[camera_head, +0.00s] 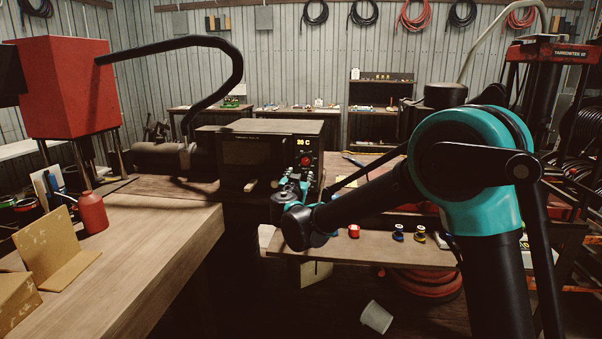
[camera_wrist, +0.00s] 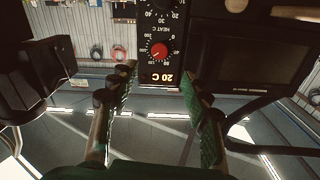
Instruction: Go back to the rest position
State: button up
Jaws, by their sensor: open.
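My arm reaches in from the right in the head view, with its gripper (camera_head: 293,184) just in front of the control panel of a dark oven (camera_head: 246,152). In the wrist view, which looks upside down, my gripper (camera_wrist: 160,80) is open, its two green-padded fingers apart with nothing between them.
A wooden bench (camera_head: 150,245) at left holds a red bottle (camera_head: 92,212) and cardboard pieces (camera_head: 55,250). A lower shelf (camera_head: 380,250) carries small coloured items below my arm. A black hose (camera_head: 185,45) arches at upper left.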

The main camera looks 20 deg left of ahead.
jog(key=shift+s, duration=0.3)
